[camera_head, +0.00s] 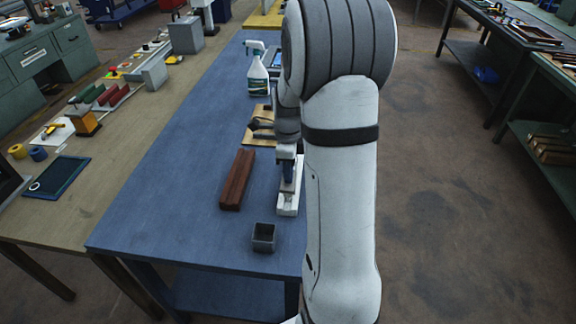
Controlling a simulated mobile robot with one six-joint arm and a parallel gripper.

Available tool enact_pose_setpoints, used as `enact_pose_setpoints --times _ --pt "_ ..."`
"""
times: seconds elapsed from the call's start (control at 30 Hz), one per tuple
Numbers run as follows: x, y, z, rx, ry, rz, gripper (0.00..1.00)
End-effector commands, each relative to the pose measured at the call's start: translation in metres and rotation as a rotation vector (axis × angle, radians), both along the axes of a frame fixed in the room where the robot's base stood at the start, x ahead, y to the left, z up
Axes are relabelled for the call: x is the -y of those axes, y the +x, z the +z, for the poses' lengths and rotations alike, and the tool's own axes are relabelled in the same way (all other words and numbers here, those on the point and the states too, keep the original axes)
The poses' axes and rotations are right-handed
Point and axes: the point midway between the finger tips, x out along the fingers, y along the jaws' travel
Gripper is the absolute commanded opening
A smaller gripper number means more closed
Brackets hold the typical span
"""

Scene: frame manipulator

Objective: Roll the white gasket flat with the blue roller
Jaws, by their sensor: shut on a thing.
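My gripper (288,160) points down over the blue table and is partly hidden by my arm. I cannot tell the white gasket apart from this pale piece. Whether the roller touches it is too small to tell.
The blue table (170,215) has free room on its left. A red-brown block (237,180) lies just left of the gripper. A wooden board with dark tools (261,128) and a spray bottle (258,75) are behind.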

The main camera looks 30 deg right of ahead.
Motion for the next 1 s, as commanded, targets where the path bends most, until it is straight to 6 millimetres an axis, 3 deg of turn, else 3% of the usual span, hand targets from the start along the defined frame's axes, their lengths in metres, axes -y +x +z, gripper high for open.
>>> enact_pose_setpoints --times 1.0 --pt "0.0035 0.0036 -0.0092 -0.001 0.001 -0.002 0.00"
